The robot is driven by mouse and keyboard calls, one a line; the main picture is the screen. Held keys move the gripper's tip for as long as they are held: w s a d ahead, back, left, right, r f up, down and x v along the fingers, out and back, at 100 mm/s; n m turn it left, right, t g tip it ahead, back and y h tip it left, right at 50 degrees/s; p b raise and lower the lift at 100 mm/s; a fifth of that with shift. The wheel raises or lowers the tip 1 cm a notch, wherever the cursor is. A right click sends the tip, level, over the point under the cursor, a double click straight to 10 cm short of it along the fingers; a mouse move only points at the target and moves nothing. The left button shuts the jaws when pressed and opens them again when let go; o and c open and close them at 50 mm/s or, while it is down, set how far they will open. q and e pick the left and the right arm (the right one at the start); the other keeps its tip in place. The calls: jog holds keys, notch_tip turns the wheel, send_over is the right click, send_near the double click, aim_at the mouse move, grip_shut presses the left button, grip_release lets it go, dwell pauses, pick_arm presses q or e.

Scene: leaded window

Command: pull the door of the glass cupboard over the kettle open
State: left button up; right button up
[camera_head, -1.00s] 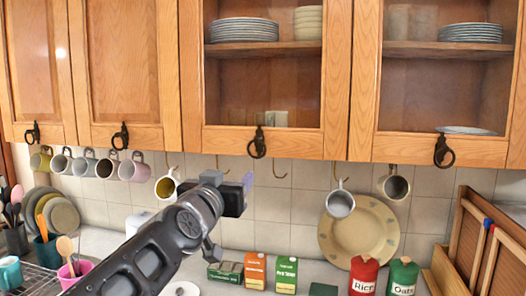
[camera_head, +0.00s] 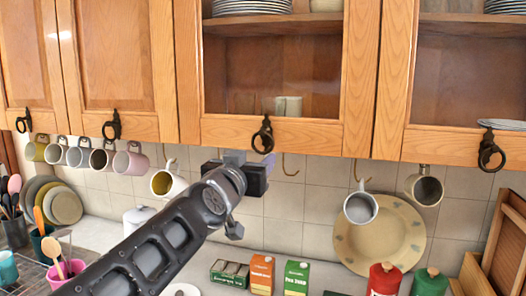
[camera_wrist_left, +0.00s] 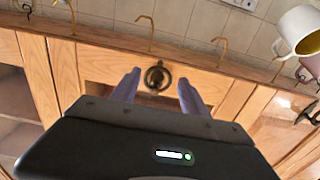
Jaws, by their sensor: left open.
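The middle glass cupboard door (camera_head: 218,132) has a wooden frame and a glass pane and is shut. Its black ring handle (camera_head: 262,138) hangs on the bottom rail. My left gripper (camera_head: 267,164) is just below this handle in the head view. In the left wrist view the open gripper (camera_wrist_left: 158,84) points at the door, and the ring handle (camera_wrist_left: 157,75) shows between its fingertips, apparently beyond them and not gripped. A white rounded thing (camera_head: 184,290) at the bottom edge is mostly cut off; I cannot tell whether it is the kettle. My right gripper is not in view.
Mugs hang from hooks under the cupboards, with a yellow-lined white mug (camera_head: 168,182) near my left gripper. Another glass door (camera_head: 445,145) is to the right. Cartons (camera_head: 296,277), a red canister (camera_head: 383,279) and a large plate (camera_head: 385,245) stand on the counter.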

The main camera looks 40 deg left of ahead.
aim_at(262, 152)
pick_arm(q)
jog(key=p+x, duration=0.2)
jog(key=x, duration=0.5)
jog(key=shift+s, duration=0.1)
jog(key=shift+c, duration=0.3)
grip_shut()
dwell(0.9)
